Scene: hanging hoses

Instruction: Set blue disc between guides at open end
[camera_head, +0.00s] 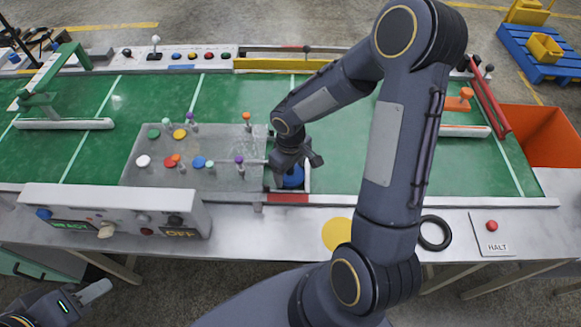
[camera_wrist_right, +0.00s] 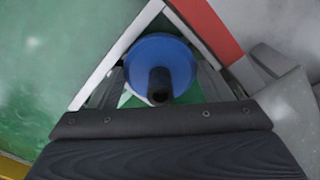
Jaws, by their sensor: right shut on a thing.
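A blue disc (camera_head: 293,178) with a dark knob is under my right gripper (camera_head: 290,163) at the belt's near side. In the right wrist view the blue disc (camera_wrist_right: 160,58) lies between my two fingers, which are shut on it. White guide strips (camera_wrist_right: 118,58) meet in a corner around the disc, with green belt showing under it. A red strip (camera_head: 288,198) lies on the near side of this spot. Whether the disc touches the belt I cannot tell. My left gripper (camera_head: 94,291) is at the bottom left, away from everything; its jaw opening is unclear.
A grey plate (camera_head: 220,180) with several coloured discs and pegs stands left of my right gripper. A control box (camera_head: 110,208) is at the near left. A black ring (camera_head: 434,233), a yellow disc (camera_head: 337,235) and a HALT button (camera_head: 492,226) are on the near ledge.

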